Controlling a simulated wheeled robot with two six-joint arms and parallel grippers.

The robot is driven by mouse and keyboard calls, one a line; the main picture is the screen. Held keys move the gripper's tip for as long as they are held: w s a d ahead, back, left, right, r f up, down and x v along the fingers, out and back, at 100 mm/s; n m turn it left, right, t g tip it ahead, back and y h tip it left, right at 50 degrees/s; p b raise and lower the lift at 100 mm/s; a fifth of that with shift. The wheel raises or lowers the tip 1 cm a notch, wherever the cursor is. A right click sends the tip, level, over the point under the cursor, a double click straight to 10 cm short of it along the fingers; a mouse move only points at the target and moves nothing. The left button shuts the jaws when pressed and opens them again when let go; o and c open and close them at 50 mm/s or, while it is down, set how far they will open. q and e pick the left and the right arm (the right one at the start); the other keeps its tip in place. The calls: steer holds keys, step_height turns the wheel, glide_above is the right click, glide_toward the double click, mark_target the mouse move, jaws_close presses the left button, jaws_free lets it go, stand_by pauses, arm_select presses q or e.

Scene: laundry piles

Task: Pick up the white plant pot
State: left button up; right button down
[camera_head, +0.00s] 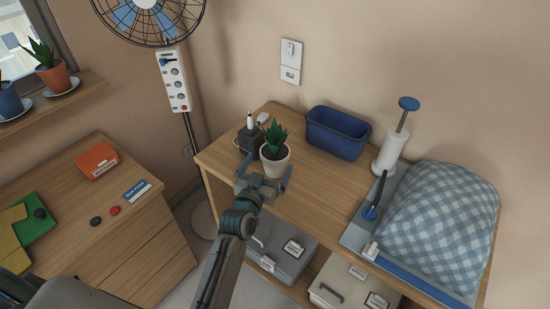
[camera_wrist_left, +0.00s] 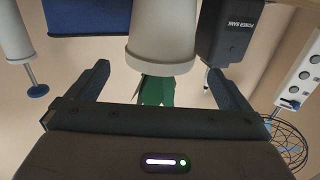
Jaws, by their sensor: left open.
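The white plant pot (camera_head: 275,163) with a green spiky plant stands upright near the left end of the wooden shelf unit. In the left wrist view, which is upside down, the pot (camera_wrist_left: 162,36) is ahead, between the lines of the two fingers. My left gripper (camera_head: 264,172) is open and reaches up to the front of the pot. It also shows in the left wrist view (camera_wrist_left: 165,82), with its fingers apart and nothing clamped. I cannot tell whether a finger touches the pot. My right gripper is not in view.
A black power bank (camera_head: 249,139) stands close behind the pot on the left; it also shows in the left wrist view (camera_wrist_left: 231,32). A blue bin (camera_head: 338,133) is to the right.

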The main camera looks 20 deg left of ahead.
mark_target(269, 163)
arm_select(q)
steer(key=w+p, duration=0.1)
steer(key=w, duration=0.3)
steer(key=shift+w, duration=0.2)
steer(key=shift+c, duration=0.4)
steer(key=c, duration=1.1)
steer(key=shift+r, duration=0.15)
